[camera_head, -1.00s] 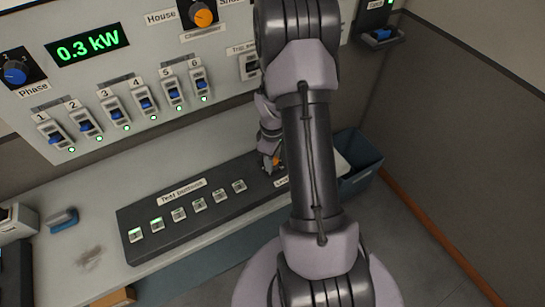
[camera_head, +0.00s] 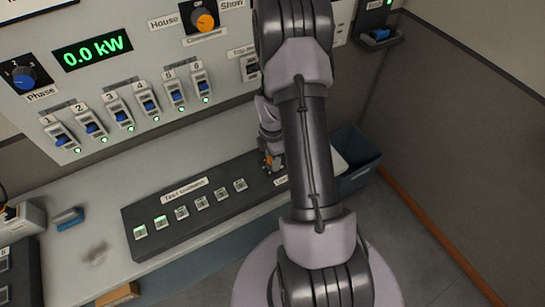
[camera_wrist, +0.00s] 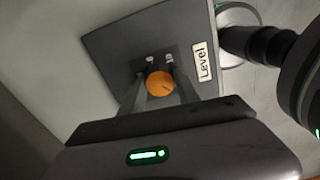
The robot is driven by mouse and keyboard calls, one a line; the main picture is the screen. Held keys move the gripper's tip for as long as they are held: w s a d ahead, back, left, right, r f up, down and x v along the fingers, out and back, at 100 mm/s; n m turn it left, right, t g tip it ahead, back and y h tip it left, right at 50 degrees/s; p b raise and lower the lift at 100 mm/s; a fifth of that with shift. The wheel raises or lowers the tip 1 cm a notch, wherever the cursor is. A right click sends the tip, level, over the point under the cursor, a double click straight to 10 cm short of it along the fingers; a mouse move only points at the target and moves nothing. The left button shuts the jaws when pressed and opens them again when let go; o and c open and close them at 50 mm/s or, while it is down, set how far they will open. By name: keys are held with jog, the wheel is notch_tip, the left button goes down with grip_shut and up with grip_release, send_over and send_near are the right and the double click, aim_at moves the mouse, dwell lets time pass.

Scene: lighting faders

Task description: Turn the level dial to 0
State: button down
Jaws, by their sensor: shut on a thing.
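The level dial (camera_wrist: 160,83) is an orange round knob with a dark pointer mark, on the dark console beside the "Level" label (camera_wrist: 203,62). My gripper (camera_wrist: 160,88) is shut on the dial, with one finger on each side of it in the wrist view. In the head view the gripper (camera_head: 272,160) is at the right end of the console (camera_head: 190,225), and the dial is mostly hidden behind my arm. The green display (camera_head: 92,48) on the wall panel reads 0.0 kW.
The console carries a row of several buttons (camera_head: 182,213); the left two are lit green. The wall panel (camera_head: 150,60) holds several blue-tipped switches, a blue phase knob (camera_head: 24,77) and an orange knob (camera_head: 204,20). A blue bin (camera_head: 355,165) stands right of my arm.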

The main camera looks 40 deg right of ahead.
jog(key=shift+n, duration=0.6)
jog(key=c, duration=0.9)
grip_release()
notch_tip(320, 180, up, 17)
jog(key=p, duration=0.4)
jog(key=shift+r+p, duration=0.2)
jog(key=shift+p, duration=0.1)
